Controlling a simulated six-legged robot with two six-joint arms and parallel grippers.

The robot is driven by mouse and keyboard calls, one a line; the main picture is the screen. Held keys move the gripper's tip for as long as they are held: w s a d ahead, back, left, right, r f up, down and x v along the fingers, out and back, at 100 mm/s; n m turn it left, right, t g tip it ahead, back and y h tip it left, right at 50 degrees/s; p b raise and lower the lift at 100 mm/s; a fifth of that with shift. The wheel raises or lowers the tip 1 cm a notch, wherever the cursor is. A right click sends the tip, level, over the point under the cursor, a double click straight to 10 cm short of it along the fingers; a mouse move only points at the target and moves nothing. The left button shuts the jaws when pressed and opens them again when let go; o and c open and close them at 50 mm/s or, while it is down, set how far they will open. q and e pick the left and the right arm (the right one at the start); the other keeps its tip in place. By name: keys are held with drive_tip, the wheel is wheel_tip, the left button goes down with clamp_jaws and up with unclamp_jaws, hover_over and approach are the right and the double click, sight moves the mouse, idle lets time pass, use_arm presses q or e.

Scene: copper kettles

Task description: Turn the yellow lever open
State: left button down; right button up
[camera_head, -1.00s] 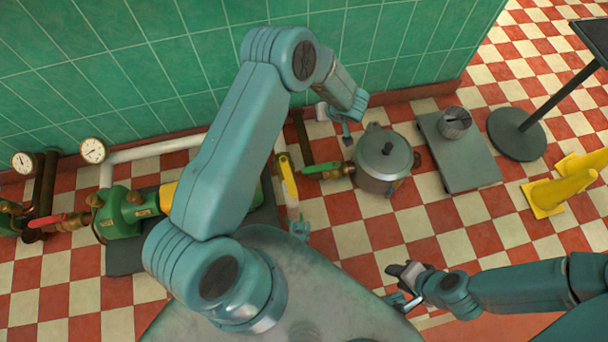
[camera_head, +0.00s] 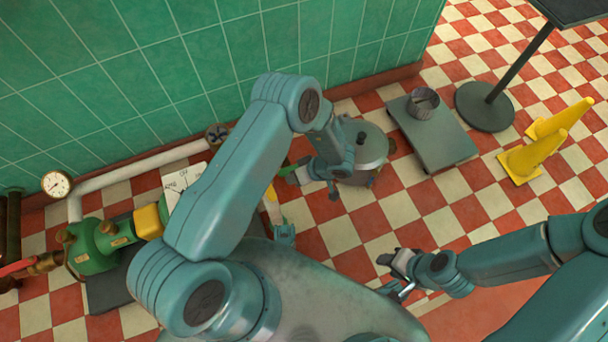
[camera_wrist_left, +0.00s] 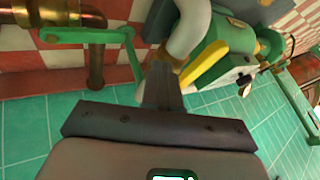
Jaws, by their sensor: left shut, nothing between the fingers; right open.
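The yellow lever (camera_head: 271,208) shows in the head view just right of my left forearm, which hides part of it. In the left wrist view the yellow lever (camera_wrist_left: 205,64) slants up to the right, beside a white pipe (camera_wrist_left: 190,28). My left gripper (camera_head: 333,192) is bent down in front of the kettle, to the right of the yellow lever. In the left wrist view its fingers (camera_wrist_left: 160,72) are shut and empty, left of the lever. I cannot tell whether they touch it. My right gripper (camera_head: 388,274) is open and empty over the floor.
A green lever (camera_wrist_left: 112,37) on a brass pipe is left of the fingers in the wrist view. A steel kettle (camera_head: 365,155), a grey scale (camera_head: 440,140) and yellow cones (camera_head: 545,150) stand to the right. A green pump (camera_head: 95,248) is at left.

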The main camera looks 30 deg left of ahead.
use_arm(q)
drive_tip(key=s+a, duration=0.2)
drive_tip(key=s, duration=0.1)
drive_tip(key=shift+s+a, duration=0.15)
drive_tip(key=shift+a, duration=0.1)
